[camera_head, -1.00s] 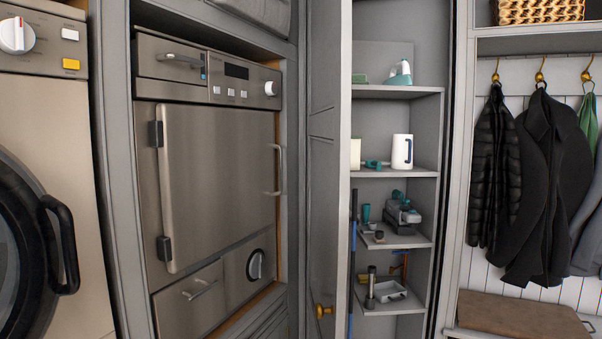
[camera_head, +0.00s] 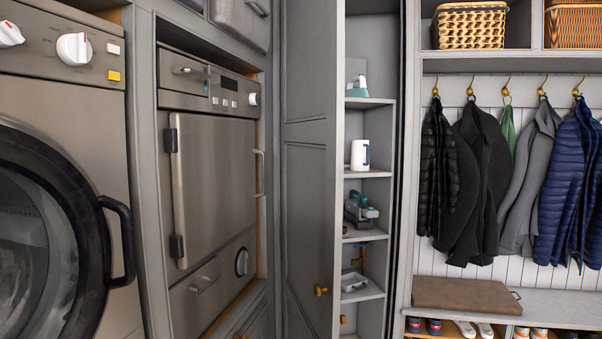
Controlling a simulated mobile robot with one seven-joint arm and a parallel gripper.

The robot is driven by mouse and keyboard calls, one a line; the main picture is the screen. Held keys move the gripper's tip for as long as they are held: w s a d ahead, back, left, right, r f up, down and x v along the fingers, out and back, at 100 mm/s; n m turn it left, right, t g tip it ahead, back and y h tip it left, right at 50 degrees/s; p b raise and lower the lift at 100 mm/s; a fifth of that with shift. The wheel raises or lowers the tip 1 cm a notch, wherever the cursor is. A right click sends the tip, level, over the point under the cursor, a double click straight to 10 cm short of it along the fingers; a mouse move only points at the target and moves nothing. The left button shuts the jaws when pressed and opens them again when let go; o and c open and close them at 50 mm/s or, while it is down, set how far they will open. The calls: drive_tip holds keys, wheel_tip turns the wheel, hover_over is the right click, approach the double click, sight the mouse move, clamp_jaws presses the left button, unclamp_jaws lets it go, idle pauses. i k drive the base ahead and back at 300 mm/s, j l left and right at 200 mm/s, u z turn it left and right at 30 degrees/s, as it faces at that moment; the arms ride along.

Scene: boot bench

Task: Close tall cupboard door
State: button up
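The tall cupboard door (camera_head: 307,170) is grey and panelled and stands open, swung out toward me on the left side of the cupboard. Its brass knob (camera_head: 321,290) is low near the door's free edge. The tall cupboard (camera_head: 370,102) is open behind it. Its shelves hold a white jug (camera_head: 360,154), a teal-and-white iron-like item (camera_head: 357,86), a grey appliance (camera_head: 361,211) and a small tray (camera_head: 354,281). The door hides the left part of the inside. My gripper is not in view.
A washing machine (camera_head: 50,100) with a round door and dark handle stands at the left. A steel appliance (camera_head: 215,180) is built in beside it. At the right, coats (camera_head: 482,170) hang above a bench (camera_head: 560,308) with shoes below. Baskets (camera_head: 468,26) sit on the upper shelf.

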sight(312, 38)
drive_tip(key=i+l+z, duration=0.1)
drive_tip(key=i+z, duration=0.35)
drive_tip(key=i, duration=0.6)
